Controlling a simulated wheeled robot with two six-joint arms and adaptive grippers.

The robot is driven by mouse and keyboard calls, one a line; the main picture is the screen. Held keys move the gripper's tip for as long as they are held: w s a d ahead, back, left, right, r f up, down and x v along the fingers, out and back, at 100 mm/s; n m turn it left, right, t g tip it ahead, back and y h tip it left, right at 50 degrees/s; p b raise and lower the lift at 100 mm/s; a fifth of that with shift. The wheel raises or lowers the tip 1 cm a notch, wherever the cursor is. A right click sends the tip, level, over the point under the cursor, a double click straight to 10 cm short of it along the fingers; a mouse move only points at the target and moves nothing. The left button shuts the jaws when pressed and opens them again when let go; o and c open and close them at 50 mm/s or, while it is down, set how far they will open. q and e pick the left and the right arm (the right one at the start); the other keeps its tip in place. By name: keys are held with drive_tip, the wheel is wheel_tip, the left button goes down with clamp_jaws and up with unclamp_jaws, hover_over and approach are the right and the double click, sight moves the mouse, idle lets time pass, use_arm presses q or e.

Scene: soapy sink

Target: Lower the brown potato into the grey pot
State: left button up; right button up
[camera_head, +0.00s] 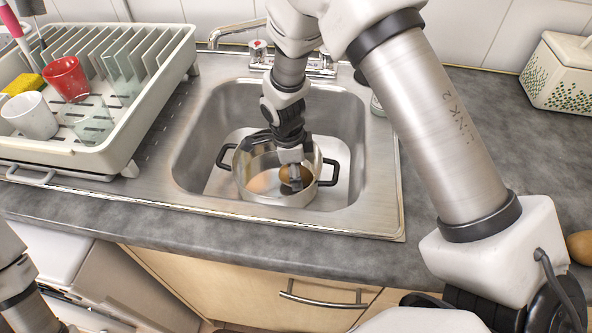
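The grey pot (276,199), a shiny metal one with black side handles, stands upright in the sink basin. The brown potato (286,174) shows within the pot's opening, partly covered by a fingertip. My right gripper (295,176) points down from above, inside the outline of the pot's rim, with its fingers around the potato. It appears shut on it. Whether the potato touches the pot's floor cannot be told. Only a part of my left arm shows at the lower left edge; its gripper is out of view.
A dish rack (95,155) with a red cup (66,78) and a white cup (30,115) stands left of the sink (372,213). The faucet (240,32) is behind. Another brown round item (581,247) lies at the right edge. A perforated white container (560,72) stands at the back right.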

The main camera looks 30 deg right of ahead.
drive_tip(key=o, duration=1.3)
drive_tip(key=shift+o, duration=0.2)
drive_tip(key=shift+r, duration=0.1)
wheel_tip(320, 180, up, 12)
drive_tip(key=a, duration=0.1)
drive_tip(key=shift+w+a, duration=0.2)
drive_tip(key=shift+w, duration=0.15)
